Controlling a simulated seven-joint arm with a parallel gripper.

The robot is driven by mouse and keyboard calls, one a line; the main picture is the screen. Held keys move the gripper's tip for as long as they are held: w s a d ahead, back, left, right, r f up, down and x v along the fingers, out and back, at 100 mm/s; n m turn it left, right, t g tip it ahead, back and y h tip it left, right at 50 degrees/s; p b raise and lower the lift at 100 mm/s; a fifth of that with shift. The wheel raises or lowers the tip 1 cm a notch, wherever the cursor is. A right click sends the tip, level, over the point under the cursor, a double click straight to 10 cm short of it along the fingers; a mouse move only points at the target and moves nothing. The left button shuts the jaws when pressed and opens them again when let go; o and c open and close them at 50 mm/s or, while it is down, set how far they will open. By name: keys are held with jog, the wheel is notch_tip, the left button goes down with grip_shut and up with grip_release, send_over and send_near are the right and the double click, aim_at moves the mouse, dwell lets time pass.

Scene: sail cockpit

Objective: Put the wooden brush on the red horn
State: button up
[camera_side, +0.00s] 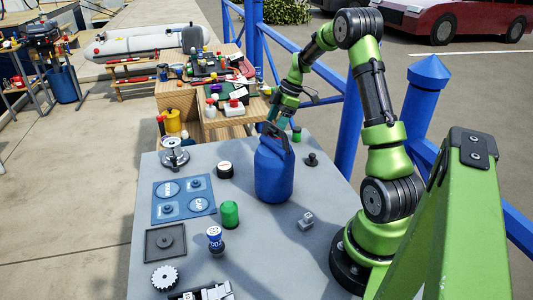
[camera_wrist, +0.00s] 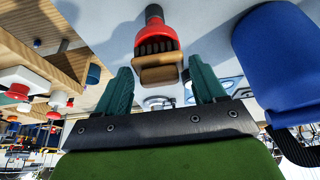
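In the wrist view, where the scene appears upside down, the red horn (camera_wrist: 155,29) stands on the grey table with its black part on the table side. The wooden brush (camera_wrist: 158,74) is against the horn's wide red end, dark bristles facing it. They seem to touch, though I cannot be sure. My gripper (camera_wrist: 161,65) has its two teal fingers spread on either side of the brush, with narrow gaps beside the wood. In the side view my gripper (camera_side: 274,122) is behind the blue jug; I cannot make out the brush or horn there.
The tall blue jug (camera_side: 273,170) stands close to my gripper and also shows in the wrist view (camera_wrist: 283,60). A silver winch (camera_side: 174,155), black puck (camera_side: 224,170), green cylinder (camera_side: 229,214) and blue panel (camera_side: 184,200) share the table. The front-right tabletop is mostly clear.

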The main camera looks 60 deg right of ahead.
jog(key=shift+o, duration=0.8)
jog(key=shift+r, duration=0.25)
jog(key=v, duration=1.1)
jog(key=a+r+m, duration=0.3)
jog(key=a+r, duration=0.2)
jog(key=a, duration=0.5)
jog(key=s+a+m+t, duration=0.1)
jog(key=s+a+m, duration=0.2)
jog(key=a, duration=0.5)
jog(key=s+a+m+t, duration=0.1)
jog(key=s+a+m, duration=0.2)
jog(key=a, duration=0.5)
jog(key=s+a+m+t+h, duration=0.1)
jog(key=s+a+m, duration=0.3)
jog(key=a, duration=0.4)
jog(key=shift+s+f+t, duration=0.35)
jog(key=shift+s+t, duration=0.15)
jog(key=shift+s, duration=0.15)
